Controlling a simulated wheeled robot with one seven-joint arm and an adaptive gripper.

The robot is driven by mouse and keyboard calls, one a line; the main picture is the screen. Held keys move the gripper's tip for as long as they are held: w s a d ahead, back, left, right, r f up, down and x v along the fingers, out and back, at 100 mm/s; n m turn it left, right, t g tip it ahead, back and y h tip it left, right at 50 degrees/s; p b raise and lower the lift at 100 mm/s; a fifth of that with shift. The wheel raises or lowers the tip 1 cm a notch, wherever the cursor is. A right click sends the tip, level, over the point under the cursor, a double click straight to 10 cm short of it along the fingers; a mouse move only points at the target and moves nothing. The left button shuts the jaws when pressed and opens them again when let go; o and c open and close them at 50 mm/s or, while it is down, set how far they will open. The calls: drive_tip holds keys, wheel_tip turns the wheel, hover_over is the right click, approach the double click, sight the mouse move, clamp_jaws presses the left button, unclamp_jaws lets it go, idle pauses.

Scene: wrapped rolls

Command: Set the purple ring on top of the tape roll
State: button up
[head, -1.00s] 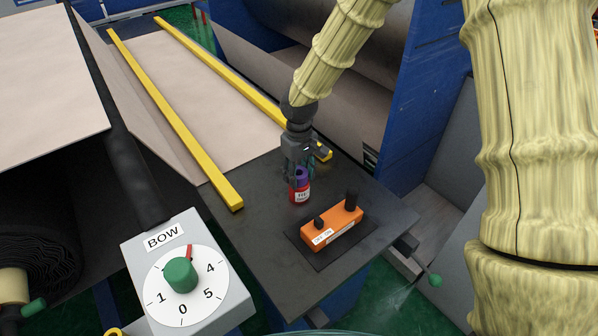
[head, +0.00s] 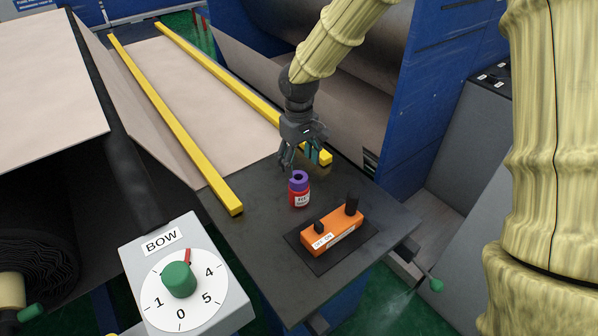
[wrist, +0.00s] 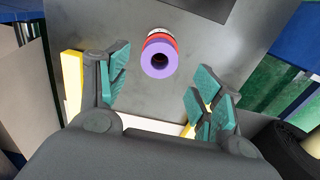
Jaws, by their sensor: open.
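The purple ring (head: 299,178) sits on top of the red tape roll (head: 299,198), which has a white label and stands upright on the dark table. In the wrist view the purple ring (wrist: 159,58) is seen from above, with the red of the tape roll (wrist: 158,36) showing behind it. My gripper (head: 297,162) is open and empty, just above and behind the ring, apart from it. In the wrist view the teal finger pads of my gripper (wrist: 160,92) are spread wide, with the ring beyond them.
An orange block with black knobs (head: 333,232) sits on a dark mat in front of the roll. Yellow rails (head: 180,130) run to the back left. A grey BOW dial box (head: 185,275) stands at front left. The dark table (head: 255,240) is bare left of the block.

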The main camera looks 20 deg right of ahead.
wheel_tip(320, 180, up, 7)
drive_tip(key=b, duration=0.1)
idle(0.3)
idle(0.4)
